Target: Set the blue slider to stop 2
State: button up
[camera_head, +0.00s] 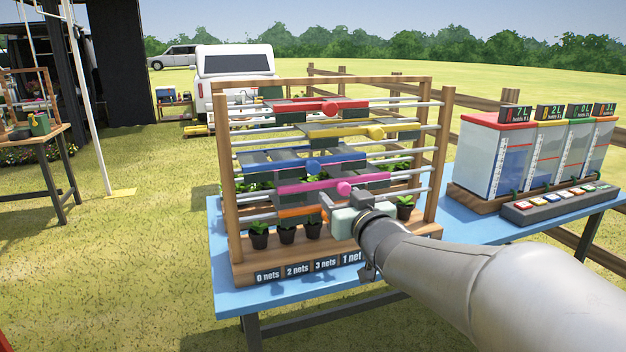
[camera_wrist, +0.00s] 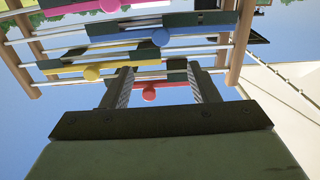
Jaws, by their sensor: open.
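The blue slider (camera_head: 289,166) lies across the wooden rack, on rails between the yellow slider above and the pink slider below. Its round knob (camera_head: 313,163) is near the middle of the rack. In the wrist view, which looks upside down, the blue slider (camera_wrist: 120,39) lies beyond the fingertips and its knob (camera_wrist: 161,37) faces me. My gripper (camera_head: 342,204) is in front of the lower rack, by the orange slider and below the pink one. In the wrist view its fingers (camera_wrist: 160,75) are apart and empty. I cannot read any stop numbers.
The rack's wooden frame (camera_head: 226,180) stands on a blue table (camera_head: 232,299). Red (camera_head: 315,106), yellow (camera_head: 350,131), pink (camera_head: 320,187) and orange (camera_head: 300,212) sliders share it. Potted plants (camera_head: 287,233) stand at its foot. Water tanks (camera_head: 500,160) are at right.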

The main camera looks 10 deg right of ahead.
aim_at(315, 169)
jog(key=w, duration=0.5)
jog(key=w+a, duration=0.1)
jog(key=w, duration=0.5)
jog(key=w+a+p, duration=0.1)
jog(key=w, duration=0.5)
jog(key=shift+w+a+r, duration=0.1)
jog(key=shift+a+r, duration=0.05)
jog(key=shift+a, duration=0.1)
